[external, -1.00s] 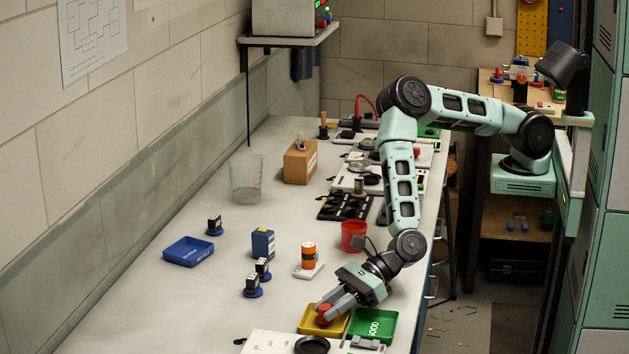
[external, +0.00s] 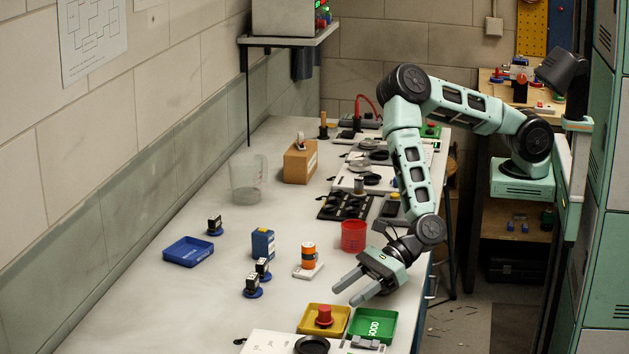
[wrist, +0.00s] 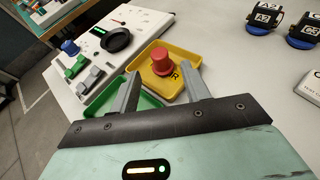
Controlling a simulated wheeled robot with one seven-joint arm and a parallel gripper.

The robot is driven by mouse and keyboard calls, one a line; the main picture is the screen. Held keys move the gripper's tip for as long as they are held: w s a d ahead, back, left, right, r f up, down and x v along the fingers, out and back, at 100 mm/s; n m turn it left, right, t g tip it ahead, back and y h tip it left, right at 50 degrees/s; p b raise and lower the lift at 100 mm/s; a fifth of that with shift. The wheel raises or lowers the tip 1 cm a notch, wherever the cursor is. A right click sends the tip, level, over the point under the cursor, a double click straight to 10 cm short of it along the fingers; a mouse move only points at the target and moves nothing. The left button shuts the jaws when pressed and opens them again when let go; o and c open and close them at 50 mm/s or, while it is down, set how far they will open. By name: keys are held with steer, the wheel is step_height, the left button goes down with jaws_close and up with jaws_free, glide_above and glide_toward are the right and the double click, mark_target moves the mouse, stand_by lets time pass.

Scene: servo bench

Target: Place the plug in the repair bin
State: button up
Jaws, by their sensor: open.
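The red plug (external: 324,316), a round knob on a wider base, stands upright in the yellow bin (external: 303,328). In the wrist view the red plug (wrist: 162,62) shows beyond my fingertips, and the yellow bin (wrist: 182,56) carries a partly hidden label with an R. My gripper (external: 345,297) is open and empty, above and to the right of the yellow bin and apart from the plug. The green bin (external: 389,337), marked GOOD, sits beside the yellow one, on its right.
A blue tray (external: 188,251) lies at the left of the bench. Several small black-and-blue parts, a blue box (external: 263,244), an orange cylinder (external: 309,256) and a red cup (external: 353,236) stand around. A white panel (external: 268,343) lies in front. The bench left of the bins is clear.

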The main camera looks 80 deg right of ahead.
steer(key=v, duration=0.6)
steer(key=shift+s+d+b, duration=0.1)
steer(key=shift+d+b, duration=0.05)
steer(key=shift+b, duration=0.25)
steer(key=shift+s+r+n+g, duration=0.2)
steer(key=shift+r+n+g, duration=0.2)
steer(key=shift+n, duration=0.5)
steer(key=s+d+r+n+g+h, duration=0.3)
steer(key=s+d+n, duration=0.2)
steer(key=d+n, duration=0.4)
steer(key=s+d+r+n+g+h, duration=0.3)
steer(key=s+d+n, duration=0.2)
steer(key=d+n, duration=0.5)
steer(key=s+d+r+n+g+h, duration=0.2)
steer(key=s+d+n, duration=0.3)
steer(key=d+n, duration=0.5)
steer(key=r+n+h, duration=0.1)
steer(key=n, duration=0.3)
steer(key=shift+r+g, duration=0.35)
steer(key=shift+g, duration=0.05)
